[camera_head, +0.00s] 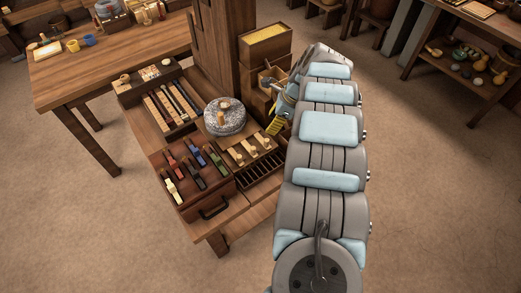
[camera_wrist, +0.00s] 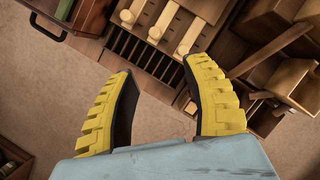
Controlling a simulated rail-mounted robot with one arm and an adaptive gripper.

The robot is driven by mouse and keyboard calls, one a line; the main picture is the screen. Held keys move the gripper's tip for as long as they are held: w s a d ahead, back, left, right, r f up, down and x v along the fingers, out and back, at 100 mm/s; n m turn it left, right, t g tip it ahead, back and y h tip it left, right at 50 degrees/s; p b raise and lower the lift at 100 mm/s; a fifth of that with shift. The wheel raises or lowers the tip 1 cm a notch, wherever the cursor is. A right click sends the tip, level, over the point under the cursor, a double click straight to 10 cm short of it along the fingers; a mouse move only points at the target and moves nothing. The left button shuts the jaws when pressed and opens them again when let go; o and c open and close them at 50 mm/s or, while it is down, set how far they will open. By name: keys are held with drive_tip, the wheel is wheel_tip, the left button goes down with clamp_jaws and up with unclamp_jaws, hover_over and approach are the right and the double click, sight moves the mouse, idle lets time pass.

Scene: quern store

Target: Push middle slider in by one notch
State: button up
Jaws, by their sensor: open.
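Three pale wooden sliders with rounded knobs lie side by side on a wooden box, above a dark slotted front. In the wrist view the middle slider (camera_wrist: 155,34) lies between a slider on the left (camera_wrist: 128,15) and one on the right (camera_wrist: 182,50). The middle slider also shows in the camera_head view (camera_head: 251,149), small. My gripper (camera_wrist: 160,68) is open and empty, its yellow fingers spread in front of the slotted front, touching no slider that I can see. In the camera_head view my gripper (camera_head: 277,122) is partly hidden behind my arm.
A brown box with coloured pegs (camera_head: 197,172) and a drawer handle stands left of the slider box. A round grey quern stone (camera_head: 225,116) sits behind it. Wooden crates (camera_head: 265,45) and a stick (camera_wrist: 272,48) lie near my right finger. Open floor lies in front.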

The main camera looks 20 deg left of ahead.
sight(254, 148)
drive_tip(key=b+x, duration=0.2)
drive_tip(key=x, duration=0.3)
drive_tip(key=b+x, duration=0.2)
drive_tip(key=x, duration=0.4)
drive_tip(key=s+b+x, duration=0.1)
drive_tip(key=b+x, duration=0.1)
drive_tip(key=x, duration=0.4)
drive_tip(key=shift+f+b, duration=0.1)
drive_tip(key=shift+b, duration=0.25)
clamp_jaws()
